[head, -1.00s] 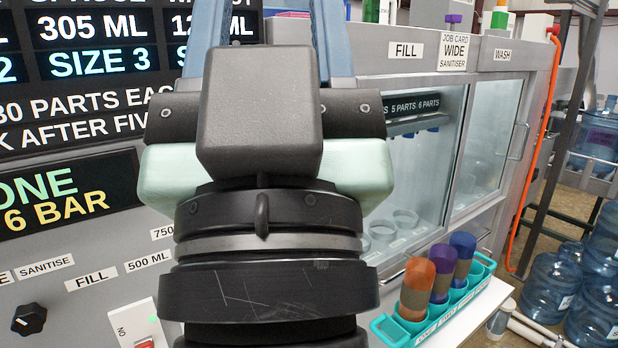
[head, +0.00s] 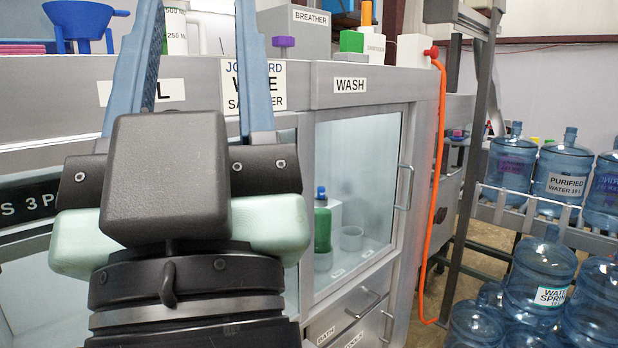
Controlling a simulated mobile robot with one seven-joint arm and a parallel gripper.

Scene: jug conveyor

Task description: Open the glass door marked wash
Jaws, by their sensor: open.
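The glass door marked wash (head: 369,170) is right of the middle, below the WASH label (head: 350,85). It looks shut. Its upright metal handle (head: 408,187) is on the right side of its frame. My arm hides much of the fill bay.
Drawers (head: 348,315) with bar handles are below the door. An orange hose (head: 436,190) hangs right of the cabinet, near a dark slanted post (head: 468,170). Large blue water jugs (head: 540,275) stand on a rack and on the floor at the right.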

